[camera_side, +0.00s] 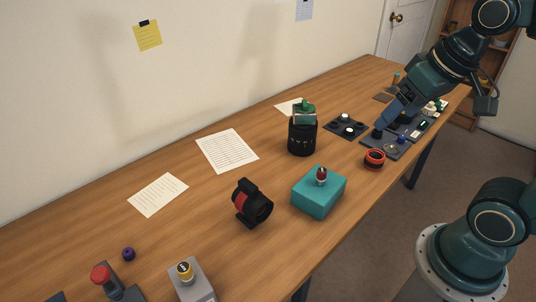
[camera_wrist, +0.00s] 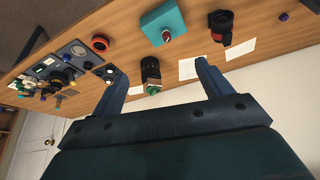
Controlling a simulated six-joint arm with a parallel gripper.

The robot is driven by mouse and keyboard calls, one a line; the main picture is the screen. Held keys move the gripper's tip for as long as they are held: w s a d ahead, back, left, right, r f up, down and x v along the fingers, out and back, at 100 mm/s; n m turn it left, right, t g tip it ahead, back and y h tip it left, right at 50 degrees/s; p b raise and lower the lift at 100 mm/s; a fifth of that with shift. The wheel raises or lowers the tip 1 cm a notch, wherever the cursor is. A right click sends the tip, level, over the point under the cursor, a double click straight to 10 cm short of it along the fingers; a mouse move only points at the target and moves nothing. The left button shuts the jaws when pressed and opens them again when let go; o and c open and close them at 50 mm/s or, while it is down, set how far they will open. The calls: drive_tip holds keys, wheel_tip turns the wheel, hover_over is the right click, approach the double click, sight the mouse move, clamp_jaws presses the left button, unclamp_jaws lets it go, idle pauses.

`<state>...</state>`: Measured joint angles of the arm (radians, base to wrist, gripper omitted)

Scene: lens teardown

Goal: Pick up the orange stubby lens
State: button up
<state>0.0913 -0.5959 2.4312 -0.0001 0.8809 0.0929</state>
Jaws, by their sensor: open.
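The orange stubby lens (camera_side: 374,159) is a short, red-orange and black ring-like piece on the wooden table, near its front edge. It also shows in the wrist view (camera_wrist: 100,43), up and left of the fingers. My gripper (camera_side: 392,112) is above the dark trays at the right, behind the lens and apart from it. In the wrist view my gripper (camera_wrist: 160,66) has its two fingers spread wide with nothing held between them. In the side view the fingertips are hard to make out.
A teal box (camera_side: 319,192) with a small red-topped piece stands left of the lens. A tall black lens (camera_side: 302,136) is behind it. A black and red lens on a stand (camera_side: 252,203) is farther left. Dark trays with small parts (camera_side: 383,146) lie close behind the lens.

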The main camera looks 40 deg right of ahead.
drive_tip(key=w+d+f+m+g, duration=0.1)
drive_tip(key=w+d+f+m, duration=0.1)
drive_tip(key=w+d+m, duration=0.25)
drive_tip(key=m+g, duration=0.4)
drive_tip(key=m, duration=0.5)
hover_over(376, 154)
wheel_tip(376, 154, down, 14)
drive_tip(key=shift+a+f, duration=0.2)
drive_tip(key=shift+a, duration=0.05)
drive_tip(key=shift+f, duration=0.1)
wheel_tip(376, 154, down, 8)
drive_tip(key=shift+r, duration=0.15)
drive_tip(key=shift+f, duration=0.35)
drive_tip(key=shift+f, duration=0.1)
drive_tip(key=shift+d+f, duration=0.15)
drive_tip(key=shift+f, duration=2.3)
